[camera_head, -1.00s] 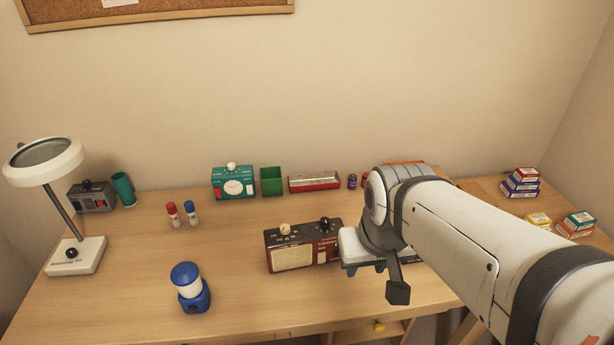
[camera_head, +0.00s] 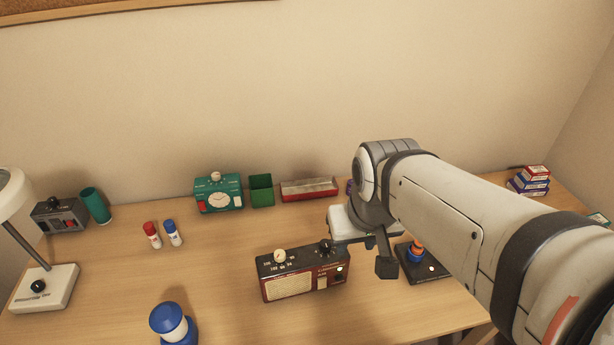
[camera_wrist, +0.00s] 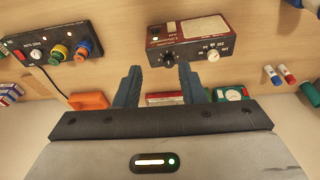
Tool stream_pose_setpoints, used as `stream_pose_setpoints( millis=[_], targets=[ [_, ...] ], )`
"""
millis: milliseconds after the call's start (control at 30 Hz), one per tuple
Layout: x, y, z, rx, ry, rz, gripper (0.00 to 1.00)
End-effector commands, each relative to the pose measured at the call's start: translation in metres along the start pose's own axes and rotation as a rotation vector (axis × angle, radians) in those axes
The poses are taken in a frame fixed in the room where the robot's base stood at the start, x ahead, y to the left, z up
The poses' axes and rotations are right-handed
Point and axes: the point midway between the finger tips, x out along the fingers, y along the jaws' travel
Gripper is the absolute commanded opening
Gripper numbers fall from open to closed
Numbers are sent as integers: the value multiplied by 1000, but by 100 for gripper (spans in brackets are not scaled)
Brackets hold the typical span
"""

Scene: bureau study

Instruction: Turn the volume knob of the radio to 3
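The radio (camera_head: 303,272) is dark red and black with a cream grille, upright on the desk. A cream knob (camera_head: 280,255) and a black knob (camera_head: 325,246) stand on its top. In the wrist view the radio (camera_wrist: 190,32) lies beyond the fingertips, with the black knob (camera_wrist: 168,58) in line with the finger gap and the cream knob (camera_wrist: 213,55) to its right. The knob markings are too small to read surely. My gripper (camera_wrist: 157,76) is open and empty, its fingers apart and seemingly clear of the knob.
A black control panel (camera_head: 431,269) with coloured knobs stands right of the radio. A blue lantern (camera_head: 172,325) and two markers (camera_head: 162,235) are left.

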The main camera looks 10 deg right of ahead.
Motion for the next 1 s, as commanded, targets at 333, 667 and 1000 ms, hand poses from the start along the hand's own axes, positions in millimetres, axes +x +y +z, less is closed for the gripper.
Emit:
stream_pose_setpoints(
  millis=[333,667,1000],
  targets=[
    [1,0,-8,-12,-15,-1,48],
    [44,-4,-74,-133,-135,-12,48],
    [117,-8,-113,-245,-237,-32,48]
  ],
)
